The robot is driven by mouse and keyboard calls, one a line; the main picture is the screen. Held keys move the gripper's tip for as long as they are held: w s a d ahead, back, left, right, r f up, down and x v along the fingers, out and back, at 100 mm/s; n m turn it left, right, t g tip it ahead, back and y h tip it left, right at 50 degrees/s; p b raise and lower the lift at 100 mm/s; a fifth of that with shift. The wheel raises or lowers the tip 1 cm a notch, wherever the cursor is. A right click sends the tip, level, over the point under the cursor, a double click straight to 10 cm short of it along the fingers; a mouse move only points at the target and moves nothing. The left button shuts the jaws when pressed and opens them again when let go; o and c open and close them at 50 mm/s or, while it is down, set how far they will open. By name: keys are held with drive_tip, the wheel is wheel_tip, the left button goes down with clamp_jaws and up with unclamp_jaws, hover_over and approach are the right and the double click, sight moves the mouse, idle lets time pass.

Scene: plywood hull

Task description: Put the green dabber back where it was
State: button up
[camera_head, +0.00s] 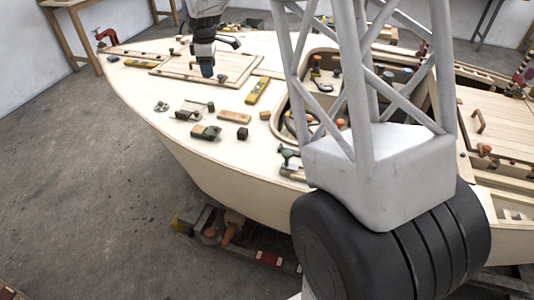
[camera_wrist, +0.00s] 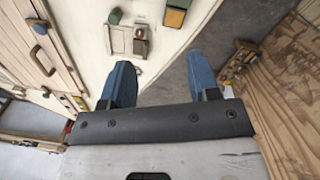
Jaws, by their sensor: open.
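My gripper (camera_head: 207,70) is above the hull's deck near the slatted hatch, pointing down. In the wrist view its two blue fingers (camera_wrist: 163,82) are spread wide with nothing between them. A small dark green piece (camera_wrist: 115,16) shows at the top of the wrist view, on the pale deck. In the head view a small green-ended piece (camera_head: 210,106) lies by a light block on the deck. Another greenish piece (camera_head: 287,153) is near the deck's edge. I cannot tell for sure which of these is the green dabber.
A yellow tool (camera_head: 257,90), a brown block (camera_head: 235,117) and a dark block (camera_head: 242,133) lie on the deck. The slatted hatch (camera_head: 230,62) is beside my gripper. An open well (camera_head: 320,82) holds several tools. Bare deck (camera_head: 150,98) lies to the left.

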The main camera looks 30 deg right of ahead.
drive_tip(key=s+a+r+m+t, duration=0.1)
drive_tip(key=s+r+m, duration=0.35)
drive_tip(key=s, duration=0.85)
drive_tip(key=s+a+r+m, duration=0.1)
drive_tip(key=s+r+m, duration=0.3)
drive_tip(key=s, duration=1)
drive_tip(key=s+f+m, duration=0.1)
drive_tip(key=s+m, duration=0.1)
drive_tip(key=s, duration=0.9)
drive_tip(key=s+a+f+m+t, duration=0.1)
drive_tip(key=s+f+m, duration=0.1)
drive_tip(key=s, duration=1)
drive_tip(key=shift+f+m, duration=0.15)
drive_tip(key=shift+m, duration=0.3)
